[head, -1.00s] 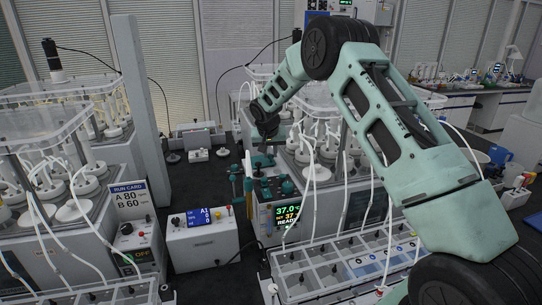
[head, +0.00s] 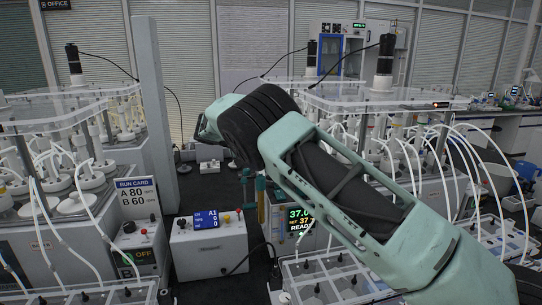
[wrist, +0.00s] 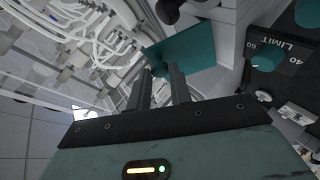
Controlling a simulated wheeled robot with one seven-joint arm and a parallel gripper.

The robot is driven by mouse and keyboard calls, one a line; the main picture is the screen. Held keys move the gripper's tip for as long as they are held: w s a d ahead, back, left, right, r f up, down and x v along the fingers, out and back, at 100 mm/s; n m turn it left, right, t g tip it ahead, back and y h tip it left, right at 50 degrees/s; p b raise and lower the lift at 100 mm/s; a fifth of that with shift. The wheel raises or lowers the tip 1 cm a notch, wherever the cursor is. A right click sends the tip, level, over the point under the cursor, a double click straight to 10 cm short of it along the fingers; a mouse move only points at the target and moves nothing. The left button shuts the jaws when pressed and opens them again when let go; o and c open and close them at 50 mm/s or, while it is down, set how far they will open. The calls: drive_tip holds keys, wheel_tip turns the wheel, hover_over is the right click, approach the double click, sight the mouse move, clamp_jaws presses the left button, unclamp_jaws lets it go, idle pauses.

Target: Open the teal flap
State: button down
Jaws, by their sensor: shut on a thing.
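The teal flap (wrist: 200,46) shows in the wrist view as a flat teal plate just past my fingertips, tilted away from the pale housing beside it. My gripper (wrist: 158,72) is shut on the teal flap, at its near left corner. The fingers look a little apart, and the exact contact is hard to see. In the head view my own arm covers the gripper and the flap.
A dark panel reading LIMIT (wrist: 270,45) with a teal knob (wrist: 264,56) lies right of the flap in the wrist view. White tubes (wrist: 85,35) crowd the left. In the head view, a control box (head: 208,245) stands left of the READY display (head: 300,222).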

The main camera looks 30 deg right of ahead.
drive_tip(key=w+a+f+n+h+b, duration=0.1)
drive_tip(key=a+f+n+h+b, duration=0.2)
drive_tip(key=a+h+b, duration=0.2)
drive_tip(key=h+b, duration=0.3)
drive_tip(key=b, duration=0.1)
drive_tip(key=shift+w+a+b, duration=0.3)
drive_tip(key=shift+a, duration=0.1)
drive_tip(key=shift+t+h, duration=0.3)
drive_tip(key=shift+t, duration=0.1)
drive_tip(key=c, duration=1.3)
unclamp_jaws()
drive_tip(key=shift+o, duration=0.2)
drive_tip(key=shift+r, duration=0.1)
